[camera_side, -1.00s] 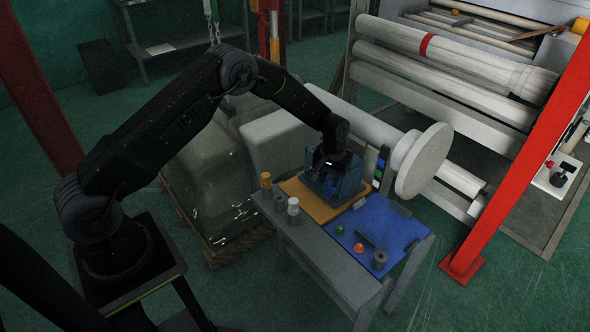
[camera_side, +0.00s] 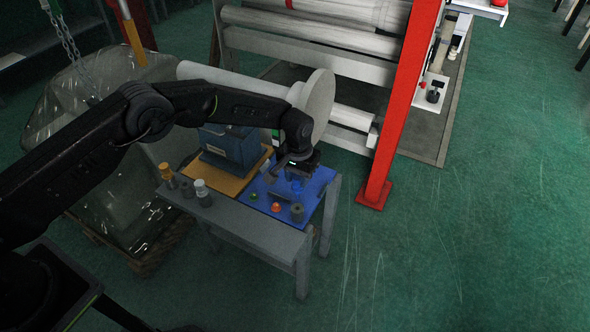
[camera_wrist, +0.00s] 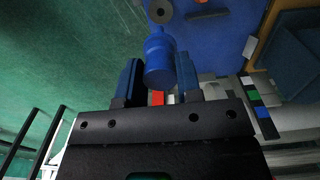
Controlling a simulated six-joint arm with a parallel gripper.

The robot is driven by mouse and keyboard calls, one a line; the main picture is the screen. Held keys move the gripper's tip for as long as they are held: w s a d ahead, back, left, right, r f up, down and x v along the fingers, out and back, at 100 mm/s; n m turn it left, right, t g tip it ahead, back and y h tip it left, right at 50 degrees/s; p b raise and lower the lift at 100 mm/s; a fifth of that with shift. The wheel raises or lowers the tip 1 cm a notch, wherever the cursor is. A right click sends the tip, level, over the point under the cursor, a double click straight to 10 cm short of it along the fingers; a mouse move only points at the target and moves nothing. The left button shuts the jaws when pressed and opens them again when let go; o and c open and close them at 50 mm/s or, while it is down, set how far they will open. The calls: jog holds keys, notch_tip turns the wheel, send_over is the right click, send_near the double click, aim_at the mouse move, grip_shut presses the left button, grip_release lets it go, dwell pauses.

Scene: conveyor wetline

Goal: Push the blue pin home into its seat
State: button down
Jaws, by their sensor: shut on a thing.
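My gripper (camera_side: 297,170) is over the back part of the blue mat (camera_side: 318,186) on the table. In the wrist view its dark fingers (camera_wrist: 159,82) are shut on the blue pin (camera_wrist: 160,58), a stepped cylinder with a narrower top end. In the side view the pin is hard to tell from the blue mat below. A blue box (camera_side: 231,151) stands on an orange mat left of my gripper. A grey ring with a dark hole (camera_wrist: 160,10) lies on the blue mat beyond the pin. I cannot tell which part is the seat.
Orange, grey and white pegs (camera_side: 202,192) stand along the table's left edge. Small green (camera_side: 253,196) and red (camera_side: 276,207) pieces lie on the blue mat. A large pale roller disc (camera_side: 318,105) is close behind my gripper. A red post (camera_side: 402,110) stands right.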

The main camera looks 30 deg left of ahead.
aim_at(298, 186)
jog(key=shift+f, duration=2.1)
jog(key=shift+f, duration=2.55)
jog(key=c, duration=0.7)
grip_release()
jog(key=shift+r, duration=0.1)
notch_tip(298, 186, up, 14)
jog(key=shift+f, duration=0.2)
jog(key=shift+a+r, duration=0.1)
